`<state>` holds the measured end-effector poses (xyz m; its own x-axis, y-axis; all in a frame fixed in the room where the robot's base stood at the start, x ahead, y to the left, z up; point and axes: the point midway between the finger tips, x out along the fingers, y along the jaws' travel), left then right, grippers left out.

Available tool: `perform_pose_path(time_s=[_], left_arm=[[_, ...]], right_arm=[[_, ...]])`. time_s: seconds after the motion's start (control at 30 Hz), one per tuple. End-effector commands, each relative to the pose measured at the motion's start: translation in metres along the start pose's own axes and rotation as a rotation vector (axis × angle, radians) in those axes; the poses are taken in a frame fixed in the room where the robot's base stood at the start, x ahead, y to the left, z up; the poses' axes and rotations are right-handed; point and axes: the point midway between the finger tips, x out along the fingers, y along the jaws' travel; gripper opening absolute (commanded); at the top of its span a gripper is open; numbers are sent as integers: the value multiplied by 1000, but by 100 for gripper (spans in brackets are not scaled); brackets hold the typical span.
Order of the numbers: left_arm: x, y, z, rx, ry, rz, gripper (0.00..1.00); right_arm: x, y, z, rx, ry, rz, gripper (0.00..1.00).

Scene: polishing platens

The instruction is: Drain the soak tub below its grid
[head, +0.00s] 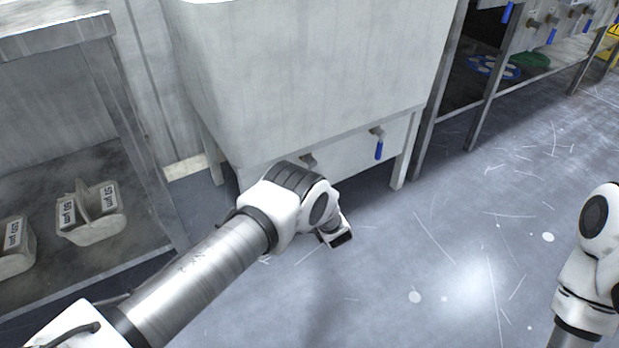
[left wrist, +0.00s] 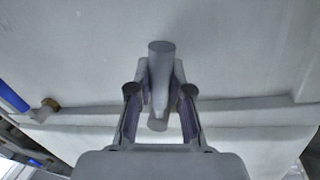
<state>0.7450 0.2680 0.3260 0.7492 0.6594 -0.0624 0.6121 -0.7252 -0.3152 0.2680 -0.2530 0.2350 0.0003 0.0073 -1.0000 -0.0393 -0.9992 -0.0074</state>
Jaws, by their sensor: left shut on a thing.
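The grey soak tub (head: 310,65) stands on a legged frame at the top middle of the head view. A valve with a blue lever (head: 379,149) sits low on its front, to the right. A second outlet (head: 308,160) sits to its left, partly hidden by my left wrist. In the left wrist view my left gripper (left wrist: 160,96) is shut on a grey rounded handle (left wrist: 161,62) against the tub's pale surface. My arm hides these fingers in the head view. The tub's inside and grid are out of view. My right arm shows at the right edge, its gripper out of frame.
Another frame at upper right carries more blue-handled valves (head: 552,36), with blue and green discs (head: 493,67) below. The scratched grey floor (head: 430,260) is open.

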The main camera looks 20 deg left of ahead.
Motion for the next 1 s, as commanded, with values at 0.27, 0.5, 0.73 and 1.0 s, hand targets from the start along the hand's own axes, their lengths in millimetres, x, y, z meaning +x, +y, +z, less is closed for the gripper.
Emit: perform_pose_path(time_s=[0.27,0.5,0.73,1.0], left_arm=[[-2,-12,-3,180,-36,0,0],[-3,-17,-3,267,-53,-1,0],[-3,-18,-3,288,-57,-1,0],[-3,-18,-3,287,-57,-1,22]], right_arm=[[-9,0,0,0,0,0,36],[-12,0,0,0,0,0,36],[-12,0,0,0,0,0,36],[-12,0,0,0,0,0,36]])
